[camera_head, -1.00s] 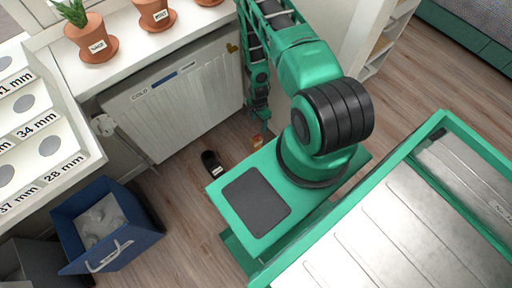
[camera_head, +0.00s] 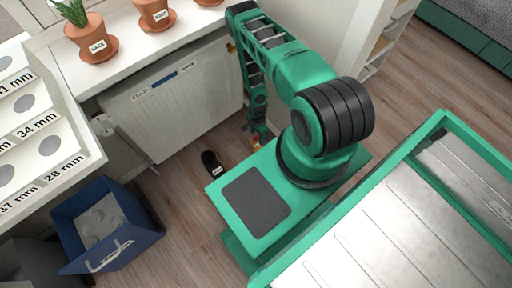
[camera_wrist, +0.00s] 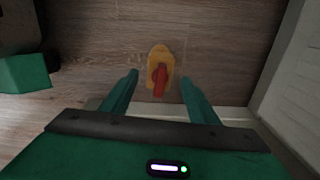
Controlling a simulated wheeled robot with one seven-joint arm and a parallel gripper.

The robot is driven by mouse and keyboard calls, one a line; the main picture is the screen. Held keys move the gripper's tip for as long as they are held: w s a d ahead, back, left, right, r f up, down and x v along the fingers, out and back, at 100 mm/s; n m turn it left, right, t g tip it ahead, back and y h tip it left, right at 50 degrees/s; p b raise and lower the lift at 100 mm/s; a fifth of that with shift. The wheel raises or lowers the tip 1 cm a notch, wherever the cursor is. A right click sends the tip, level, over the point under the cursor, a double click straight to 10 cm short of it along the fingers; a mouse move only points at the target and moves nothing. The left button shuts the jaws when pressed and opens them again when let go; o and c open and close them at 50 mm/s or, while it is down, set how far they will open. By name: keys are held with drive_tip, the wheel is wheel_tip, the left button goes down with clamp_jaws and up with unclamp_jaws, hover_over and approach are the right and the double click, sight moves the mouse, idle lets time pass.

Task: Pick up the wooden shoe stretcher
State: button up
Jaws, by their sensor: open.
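The wooden shoe stretcher (camera_wrist: 161,66) lies on the floor in the wrist view, a tan wooden piece with a red part on it. My gripper (camera_wrist: 158,84) is open, and its two green fingers point toward the stretcher from either side of its near end. I cannot tell whether the fingertips reach down to its height. In the head view my gripper (camera_head: 257,143) is low beside the radiator, and a small orange-tan bit of the stretcher (camera_head: 255,141) shows by the fingers. The rest of it is hidden there.
A dark labelled object (camera_head: 211,163) lies on the floor left of my gripper. The radiator (camera_head: 180,95) stands behind it. A blue bin (camera_head: 107,226) is at lower left. Potted plants (camera_head: 91,38) stand on the sill. A pale wall or panel (camera_wrist: 290,85) rises at right in the wrist view.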

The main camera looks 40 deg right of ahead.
drive_tip(key=shift+f, duration=1.05)
clamp_jaws()
drive_tip(key=shift+r, duration=0.15)
